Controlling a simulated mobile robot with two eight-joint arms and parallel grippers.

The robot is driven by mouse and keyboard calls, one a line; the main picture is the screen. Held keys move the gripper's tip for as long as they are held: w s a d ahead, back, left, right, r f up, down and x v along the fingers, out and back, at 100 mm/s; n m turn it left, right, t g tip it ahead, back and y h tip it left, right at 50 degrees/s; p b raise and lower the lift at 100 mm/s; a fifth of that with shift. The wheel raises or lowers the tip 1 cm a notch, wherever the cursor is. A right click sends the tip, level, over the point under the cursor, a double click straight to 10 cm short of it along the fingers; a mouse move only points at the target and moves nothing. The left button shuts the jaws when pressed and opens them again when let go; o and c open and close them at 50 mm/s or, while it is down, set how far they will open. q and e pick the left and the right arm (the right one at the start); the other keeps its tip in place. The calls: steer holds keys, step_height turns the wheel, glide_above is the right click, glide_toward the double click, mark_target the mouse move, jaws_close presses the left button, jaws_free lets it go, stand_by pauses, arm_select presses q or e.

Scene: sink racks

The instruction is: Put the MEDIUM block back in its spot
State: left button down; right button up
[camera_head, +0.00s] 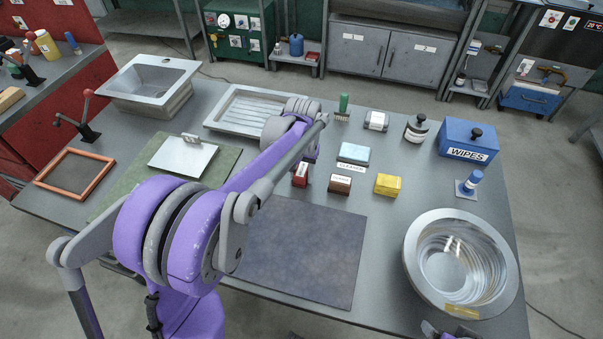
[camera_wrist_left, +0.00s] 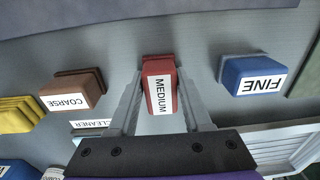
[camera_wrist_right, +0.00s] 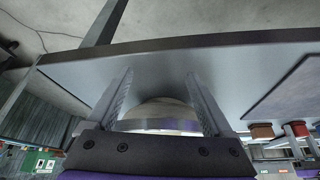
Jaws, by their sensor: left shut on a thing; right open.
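The red MEDIUM block (camera_wrist_left: 159,88) is between the fingers of my left gripper (camera_wrist_left: 160,78), which is shut on it. It lies in line between the brown COARSE block (camera_wrist_left: 73,92) and the blue FINE block (camera_wrist_left: 252,76). I cannot tell whether it touches the table. In the head view the red block (camera_head: 300,175) shows just left of the brown block (camera_head: 340,184), under my left arm; the arm hides the blue FINE block. My right gripper (camera_wrist_right: 160,82) is open and empty, with the metal bowl (camera_wrist_right: 160,125) beyond its fingers.
A yellow block (camera_head: 387,185) and a light-blue cleaner block (camera_head: 353,153) stand close to the right. A dark mat (camera_head: 320,250) lies in front. A large metal bowl (camera_head: 480,245) is at the right. A sink (camera_head: 150,80) and drain tray (camera_head: 225,115) are at the back left.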

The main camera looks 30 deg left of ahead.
arm_select(q)
steer(key=shift+f, duration=0.15)
arm_select(e)
steer(key=shift+f, duration=0.15)
arm_select(q)
steer(key=shift+c, duration=1.7)
jaws_free()
